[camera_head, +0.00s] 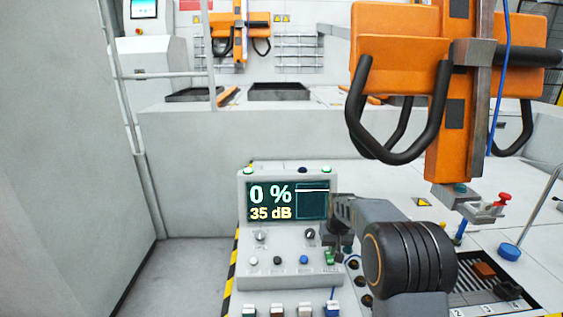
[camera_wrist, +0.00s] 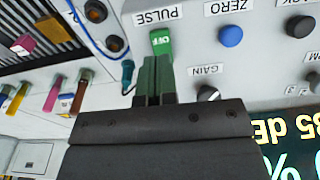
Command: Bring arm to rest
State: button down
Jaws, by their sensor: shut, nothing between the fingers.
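My arm (camera_head: 410,255) reaches in from the lower right of the head view. In the head view the gripper is small and dark, partly hidden by my own arm, at the right side of the console (camera_head: 290,285). The green switch also shows there (camera_head: 330,258).
The console display (camera_head: 287,201) reads 0 % and 35 dB. A blue knob (camera_wrist: 231,35) and the GAIN knob (camera_wrist: 208,93) sit near my fingers. An orange gantry unit (camera_head: 450,110) with black loops hangs at the right. Grey floor (camera_head: 190,275) is clear at the left.

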jog(key=s+a+r+t, duration=0.1)
jog(key=s+r, duration=0.3)
jog(key=s, duration=0.9)
jog(key=s+a+r+t, duration=0.1)
jog(key=s+r, duration=0.3)
jog(key=s, duration=0.9)
jog(key=shift+s+a+r, duration=0.3)
jog(key=shift+s+a, duration=0.1)
